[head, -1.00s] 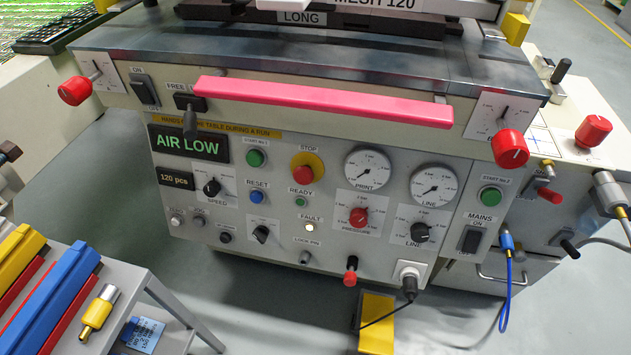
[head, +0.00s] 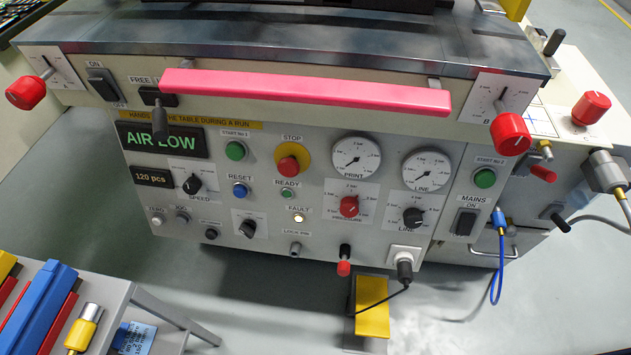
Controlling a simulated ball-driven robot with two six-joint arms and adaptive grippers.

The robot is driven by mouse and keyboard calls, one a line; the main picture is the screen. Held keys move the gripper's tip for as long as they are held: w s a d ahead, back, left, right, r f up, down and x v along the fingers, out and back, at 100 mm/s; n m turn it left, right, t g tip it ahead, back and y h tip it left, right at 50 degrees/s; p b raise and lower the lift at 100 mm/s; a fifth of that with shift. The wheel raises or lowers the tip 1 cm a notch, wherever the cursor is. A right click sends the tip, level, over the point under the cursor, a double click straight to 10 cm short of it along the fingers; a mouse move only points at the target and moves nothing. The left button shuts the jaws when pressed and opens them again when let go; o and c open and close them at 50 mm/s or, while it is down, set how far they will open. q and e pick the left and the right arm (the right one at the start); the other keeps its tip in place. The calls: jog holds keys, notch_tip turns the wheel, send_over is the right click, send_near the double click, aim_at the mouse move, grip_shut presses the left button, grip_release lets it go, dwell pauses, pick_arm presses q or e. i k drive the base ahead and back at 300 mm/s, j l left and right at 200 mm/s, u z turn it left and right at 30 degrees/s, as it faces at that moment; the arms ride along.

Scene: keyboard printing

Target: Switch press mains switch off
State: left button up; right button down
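The mains switch (head: 465,222) is a black rocker in the lower right of the press front panel, under the label MAINS ON. Which way its rocker is tipped is too small to tell. The panel's AIR LOW display (head: 162,141) is lit green, and the lamp under FAULT (head: 298,218) glows. Neither of my grippers shows in the head view.
A pink bar (head: 305,92) runs across the press front, above the panel. Red knobs (head: 511,133) stick out at both ends. A blue hose (head: 497,265) hangs right of the switch. A plugged cable (head: 404,268) and a yellow pedal (head: 371,305) are below.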

aim_at(464, 226)
jog(key=k+l+z, duration=0.15)
jog(key=k, duration=0.25)
jog(key=i+z, duration=0.15)
jog(key=z, duration=0.2)
jog(key=i+j+z, duration=0.1)
jog(key=z, duration=0.25)
jog(key=i+j+z, duration=0.1)
jog(key=z, duration=0.25)
jog(key=l+z, duration=0.25)
jog(key=l, duration=0.15)
